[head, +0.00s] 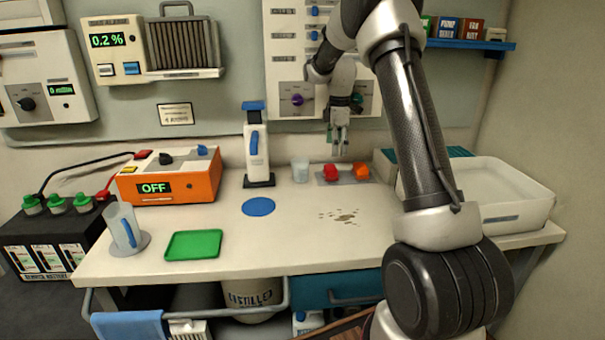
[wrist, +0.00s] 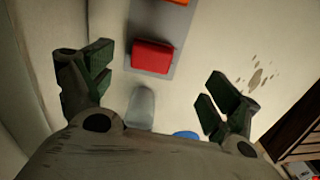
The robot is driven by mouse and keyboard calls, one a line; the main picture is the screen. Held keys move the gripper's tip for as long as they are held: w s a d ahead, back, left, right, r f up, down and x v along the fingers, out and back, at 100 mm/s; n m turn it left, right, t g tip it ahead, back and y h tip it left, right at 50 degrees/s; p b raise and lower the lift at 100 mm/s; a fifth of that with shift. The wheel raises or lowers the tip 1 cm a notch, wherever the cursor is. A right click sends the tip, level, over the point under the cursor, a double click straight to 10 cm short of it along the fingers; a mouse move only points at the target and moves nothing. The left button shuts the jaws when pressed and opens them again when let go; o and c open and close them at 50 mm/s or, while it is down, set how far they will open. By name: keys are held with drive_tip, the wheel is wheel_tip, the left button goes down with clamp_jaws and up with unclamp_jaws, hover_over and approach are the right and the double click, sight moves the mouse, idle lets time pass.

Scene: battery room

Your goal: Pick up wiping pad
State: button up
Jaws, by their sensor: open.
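A red block-shaped pad (head: 331,172) and an orange one (head: 361,170) sit on a grey strip at the back of the bench; which is the wiping pad is not marked. In the wrist view the red pad (wrist: 153,56) lies ahead, between the lines of my fingers, and the orange pad (wrist: 178,2) is cut by the top edge. My gripper (head: 339,150) hangs above the back of the bench, near the grey strip. In the wrist view my gripper (wrist: 155,82) has its fingers wide apart, with nothing between them.
A clear cup (head: 300,170) stands left of the strip. A brown spill (head: 344,216) and a blue disc (head: 258,206) lie in front. A white basin (head: 505,195) is at the right, a green tray (head: 193,245) at the front left. The front middle is clear.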

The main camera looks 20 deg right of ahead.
sight(332, 167)
drive_tip(key=shift+n, duration=0.4)
drive_tip(key=f, duration=0.1)
drive_tip(key=w+f, duration=0.1)
drive_tip(key=a+f, duration=0.1)
drive_tip(key=f, duration=0.1)
drive_tip(key=shift+w+f, duration=0.1)
drive_tip(key=shift+w, duration=0.15)
drive_tip(key=f, duration=0.5)
drive_tip(key=shift+d+f, duration=0.15)
drive_tip(key=shift+d, duration=0.15)
drive_tip(key=c, duration=1.1)
